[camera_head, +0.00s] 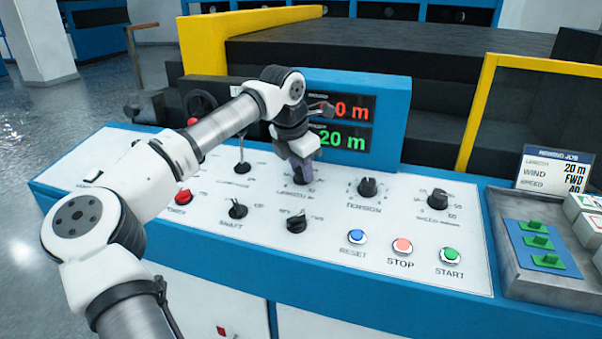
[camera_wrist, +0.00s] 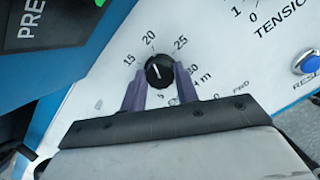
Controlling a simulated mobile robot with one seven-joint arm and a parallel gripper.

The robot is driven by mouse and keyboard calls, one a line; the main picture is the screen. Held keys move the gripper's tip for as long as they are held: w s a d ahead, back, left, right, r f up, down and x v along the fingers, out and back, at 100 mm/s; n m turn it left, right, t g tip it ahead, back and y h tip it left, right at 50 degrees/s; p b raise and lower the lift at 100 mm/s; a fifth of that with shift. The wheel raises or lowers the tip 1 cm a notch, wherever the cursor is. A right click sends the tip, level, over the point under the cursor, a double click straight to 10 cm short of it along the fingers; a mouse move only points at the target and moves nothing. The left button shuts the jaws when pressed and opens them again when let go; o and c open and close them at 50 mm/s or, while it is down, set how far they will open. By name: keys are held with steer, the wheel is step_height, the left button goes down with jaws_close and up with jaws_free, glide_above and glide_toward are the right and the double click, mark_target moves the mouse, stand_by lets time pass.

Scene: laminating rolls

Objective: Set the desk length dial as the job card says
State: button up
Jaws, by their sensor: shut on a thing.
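The length dial (camera_wrist: 159,71) is a black knob on the white panel, with the numbers 15, 20, 25 and 30 around it in the wrist view. Its white mark seems to point near 20. My gripper (camera_wrist: 161,87) is shut on the dial, one purple finger on each side. In the head view my gripper (camera_head: 303,168) reaches down and mostly hides the dial. The job card (camera_head: 554,171) at the right reads 20 m and WIND FWD; its speed line is partly hidden. The display (camera_head: 345,139) shows a green 20 m and a red value ending in 0 m, partly covered.
The tension knob (camera_head: 367,188) stands just right of my gripper. The wind selector (camera_head: 296,222) and shaft knob (camera_head: 238,209) are in front. Reset (camera_head: 357,237), stop (camera_head: 402,246) and start (camera_head: 450,255) buttons line the front right. A grey tray (camera_head: 548,290) lies at the right.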

steer(key=n+b, duration=0.2)
steer(key=n, duration=0.2)
steer(key=shift+f+n+t, duration=0.15)
steer(key=shift+n+t, duration=0.15)
steer(key=n+y+b, duration=0.1)
steer(key=n+b, duration=0.1)
steer(key=n, duration=0.3)
steer(key=shift+n, duration=0.3)
steer(key=o, duration=1)
steer(key=v, duration=1.4)
steer(key=shift+s+d, duration=0.1)
steer(key=shift+d, duration=0.05)
